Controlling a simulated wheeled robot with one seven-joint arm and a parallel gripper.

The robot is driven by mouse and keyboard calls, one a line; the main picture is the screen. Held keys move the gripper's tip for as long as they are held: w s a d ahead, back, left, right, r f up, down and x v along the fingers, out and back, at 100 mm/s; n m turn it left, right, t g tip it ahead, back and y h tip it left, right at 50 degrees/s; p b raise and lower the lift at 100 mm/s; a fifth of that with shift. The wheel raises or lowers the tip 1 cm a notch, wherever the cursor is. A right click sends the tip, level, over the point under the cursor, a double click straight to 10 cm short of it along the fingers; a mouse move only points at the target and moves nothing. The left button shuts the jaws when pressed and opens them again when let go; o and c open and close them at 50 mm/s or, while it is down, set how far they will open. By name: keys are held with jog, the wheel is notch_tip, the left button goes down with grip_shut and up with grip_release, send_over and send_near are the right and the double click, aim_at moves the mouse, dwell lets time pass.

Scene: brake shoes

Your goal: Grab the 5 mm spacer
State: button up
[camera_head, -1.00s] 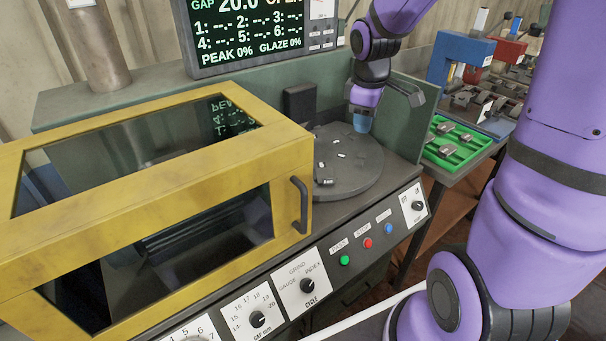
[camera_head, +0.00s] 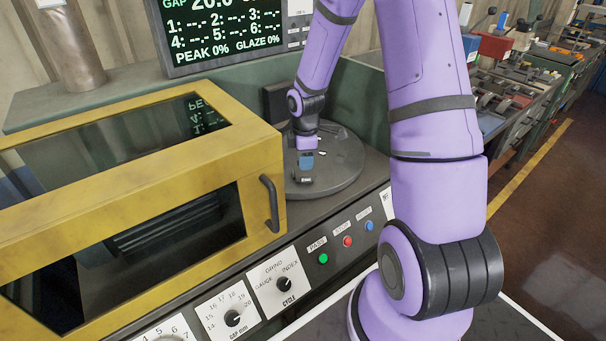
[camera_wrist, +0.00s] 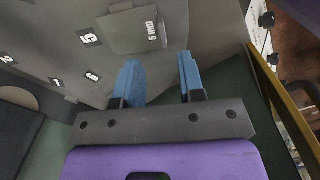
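The 5 mm spacer (camera_wrist: 130,31) is a flat grey block with a white "5 mm" label. In the wrist view it lies on the grey round plate (camera_wrist: 75,70), beyond my fingertips and apart from them. My gripper (camera_wrist: 158,68) has two blue fingers, spread apart with nothing between them. In the head view my gripper (camera_head: 306,166) is low over the left front part of the round plate (camera_head: 345,172). The spacer there is small and partly hidden by the gripper, so its exact gap to the fingers is unclear.
A yellow-framed glass enclosure (camera_head: 272,150) stands close to the left of the plate. A dark block (camera_head: 274,103) stands behind the plate. The control panel (camera_head: 285,283) with knobs and buttons runs along the front. A display (camera_head: 225,35) is at the back.

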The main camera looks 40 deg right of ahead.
aim_at(306, 174)
jog(key=shift+s+f, duration=0.15)
jog(key=shift+f, duration=1.3)
jog(key=shift+s+f, duration=0.1)
jog(key=shift+f, duration=1.35)
grip_shut()
